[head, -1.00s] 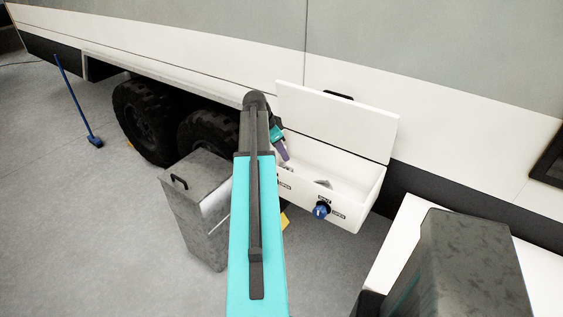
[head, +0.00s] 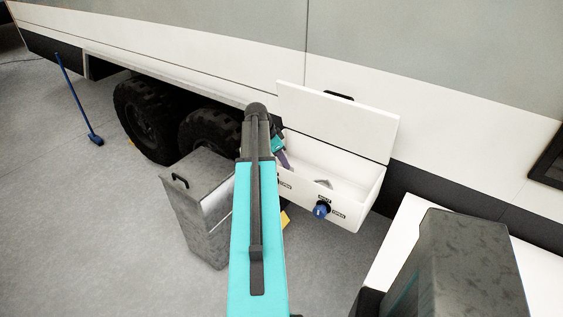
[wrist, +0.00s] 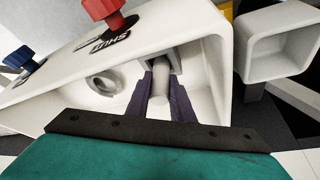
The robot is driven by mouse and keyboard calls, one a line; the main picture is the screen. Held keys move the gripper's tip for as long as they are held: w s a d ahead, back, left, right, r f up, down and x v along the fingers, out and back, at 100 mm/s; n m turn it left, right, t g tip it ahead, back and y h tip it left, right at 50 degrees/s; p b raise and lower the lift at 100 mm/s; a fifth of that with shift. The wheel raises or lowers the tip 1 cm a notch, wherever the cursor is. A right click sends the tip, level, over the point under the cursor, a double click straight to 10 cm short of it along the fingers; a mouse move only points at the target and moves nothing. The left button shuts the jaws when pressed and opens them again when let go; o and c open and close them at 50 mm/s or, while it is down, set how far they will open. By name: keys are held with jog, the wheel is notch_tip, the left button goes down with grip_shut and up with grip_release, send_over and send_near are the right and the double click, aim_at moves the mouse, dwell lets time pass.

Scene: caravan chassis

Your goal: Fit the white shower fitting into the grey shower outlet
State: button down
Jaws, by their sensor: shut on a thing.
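My gripper (wrist: 163,105), with purple fingers, reaches down into the open white box. It is shut on a whitish, cylindrical piece, apparently the white shower fitting (wrist: 161,84), which lies between the fingers. A grey, square-edged part (wrist: 177,60) is just beyond the fitting's far end; I cannot tell whether they touch. A pale grey ring (wrist: 104,83) sits inside the box to the left, apart from the fingers. I cannot tell which of these grey parts is the outlet. In the head view the gripper (head: 285,160) is at the box's left end, its tips and the fitting hidden.
The white box (head: 352,212) has its lid (head: 335,120) raised. A blue knob (head: 321,209) is on its front; a red knob (wrist: 103,8) shows in the wrist view. A grey square tube (wrist: 280,62) is right of the box. A metal bin (head: 205,225) stands left of my arm.

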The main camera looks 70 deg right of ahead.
jog(key=c, duration=1.6)
grip_release()
jog(key=shift+o, duration=0.2)
jog(key=shift+r, duration=0.3)
jog(key=b+v, duration=0.2)
jog(key=v, duration=0.9)
jog(key=shift+a+r+b, duration=0.15)
jog(key=shift+r+b, duration=0.15)
jog(key=shift+b, duration=0.1)
jog(key=shift+w, duration=0.1)
jog(key=shift+r, duration=0.1)
